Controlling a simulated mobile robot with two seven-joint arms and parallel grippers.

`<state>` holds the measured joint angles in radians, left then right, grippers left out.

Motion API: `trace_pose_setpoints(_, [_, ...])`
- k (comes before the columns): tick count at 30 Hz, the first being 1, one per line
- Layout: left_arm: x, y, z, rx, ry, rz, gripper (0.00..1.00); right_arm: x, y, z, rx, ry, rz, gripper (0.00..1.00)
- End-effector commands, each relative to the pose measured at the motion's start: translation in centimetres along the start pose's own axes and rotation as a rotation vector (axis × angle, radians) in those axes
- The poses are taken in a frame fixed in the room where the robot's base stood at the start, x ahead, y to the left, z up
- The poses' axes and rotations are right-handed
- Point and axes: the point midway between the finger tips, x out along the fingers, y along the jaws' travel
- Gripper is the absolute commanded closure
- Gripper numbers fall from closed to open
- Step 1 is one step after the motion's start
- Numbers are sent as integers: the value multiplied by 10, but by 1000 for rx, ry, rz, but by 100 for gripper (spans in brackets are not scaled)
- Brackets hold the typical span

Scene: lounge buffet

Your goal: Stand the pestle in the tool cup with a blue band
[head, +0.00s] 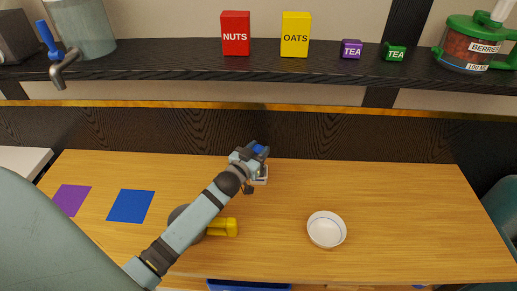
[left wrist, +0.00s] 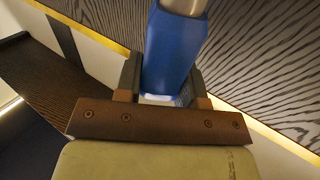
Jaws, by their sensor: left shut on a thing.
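My left gripper (head: 259,150) is shut on a blue thing, which I take to be the pestle (head: 258,148), above the back middle of the wooden table. In the left wrist view the pestle (left wrist: 172,50) is a blue grip between the fingers, with a dull metal end at the top edge. A small pale holder (head: 260,175), partly hidden by the gripper, stands just below; it may be the tool cup, but I cannot make out its band. I cannot tell whether the pestle touches it. My right gripper is not in view.
A white bowl (head: 327,231) stands right of centre. A yellow-handled thing (head: 222,228) lies partly under my left arm. Blue (head: 131,206) and purple (head: 72,200) mats lie at left. A dark shelf (head: 180,62) with boxes runs along the back. The table's right side is clear.

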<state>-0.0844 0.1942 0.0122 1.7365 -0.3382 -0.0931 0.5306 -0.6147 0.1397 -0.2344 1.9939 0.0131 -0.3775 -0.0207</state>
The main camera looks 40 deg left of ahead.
Motion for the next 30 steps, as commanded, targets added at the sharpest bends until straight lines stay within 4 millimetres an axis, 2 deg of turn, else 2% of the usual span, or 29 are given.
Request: trace_pose_setpoints(30, [0,0,12,-2,1,0,90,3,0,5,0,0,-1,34])
